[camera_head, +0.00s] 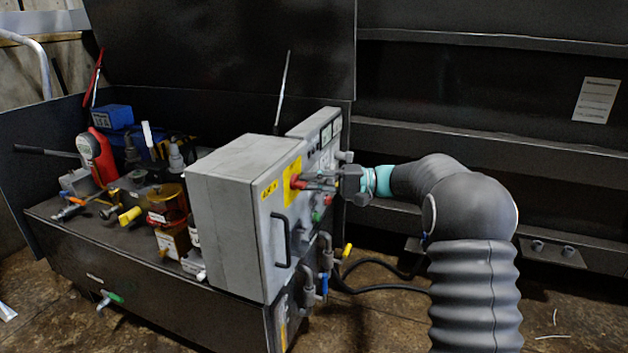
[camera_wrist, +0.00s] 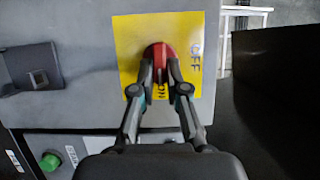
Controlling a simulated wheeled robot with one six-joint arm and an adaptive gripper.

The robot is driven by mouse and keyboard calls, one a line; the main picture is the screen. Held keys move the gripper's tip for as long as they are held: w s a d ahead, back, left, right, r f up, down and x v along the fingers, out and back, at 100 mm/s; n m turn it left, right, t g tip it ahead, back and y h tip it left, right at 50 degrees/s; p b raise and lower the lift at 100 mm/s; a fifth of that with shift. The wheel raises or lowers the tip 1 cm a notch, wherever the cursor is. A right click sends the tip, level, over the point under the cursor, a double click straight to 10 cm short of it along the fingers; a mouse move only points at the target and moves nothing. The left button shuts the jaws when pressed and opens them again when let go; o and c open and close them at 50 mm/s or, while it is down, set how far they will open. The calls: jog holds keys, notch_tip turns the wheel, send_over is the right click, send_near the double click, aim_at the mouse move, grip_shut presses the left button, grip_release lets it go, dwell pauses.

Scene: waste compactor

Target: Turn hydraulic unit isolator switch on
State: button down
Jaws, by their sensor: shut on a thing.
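The isolator switch is a red knob (camera_wrist: 158,52) on a yellow plate (camera_wrist: 128,60) marked OFF and ON. It sits on the front of the grey control box (camera_head: 235,210), and the red knob also shows in the head view (camera_head: 296,182). In the wrist view, OFF is on the right of the plate and ON is below the knob, partly hidden by the fingers. My gripper (camera_wrist: 159,75) has its fingers on either side of the knob and is shut on it. The knob's exact angle is hard to tell behind the fingers.
A green button (camera_wrist: 50,161) and a dark latch (camera_wrist: 38,78) are near the plate. A black handle (camera_head: 281,240) is on the box door. Pipes with a yellow-handled valve (camera_head: 347,250) stand below. Dark ribbed panels are behind my arm.

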jog(key=shift+s+a+f, duration=0.1)
jog(key=shift+s+a, duration=0.05)
jog(key=shift+a, duration=0.1)
jog(key=c, duration=1.4)
grip_release()
jog(key=shift+o, duration=1.1)
jog(key=shift+a, duration=0.2)
jog(key=shift+d, duration=0.35)
jog(key=d, duration=1.1)
jog(key=shift+w+d, duration=0.4)
